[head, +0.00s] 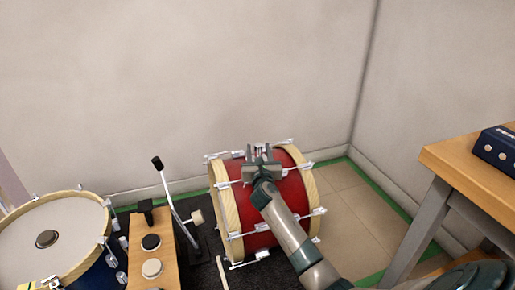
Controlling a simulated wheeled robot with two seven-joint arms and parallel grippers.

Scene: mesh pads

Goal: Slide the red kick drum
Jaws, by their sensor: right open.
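The red kick drum (291,192) lies on its side on the floor near the back wall, with pale wooden hoops and metal tension rods. My right arm reaches in from the lower right and covers part of the red shell. My right gripper (262,152) is open at the upper part of the drum, over the shell between the two hoops. Whether its fingers touch the drum cannot be made out. My left gripper is not in view.
A blue drum with a pale head (75,222) stands at the lower left. A wooden box with knobs (150,218) and a pedal beater (196,217) are left of the kick drum. A wooden table (470,165) carries a dark blue box (498,150) at right. Tiled floor right of the drum is clear.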

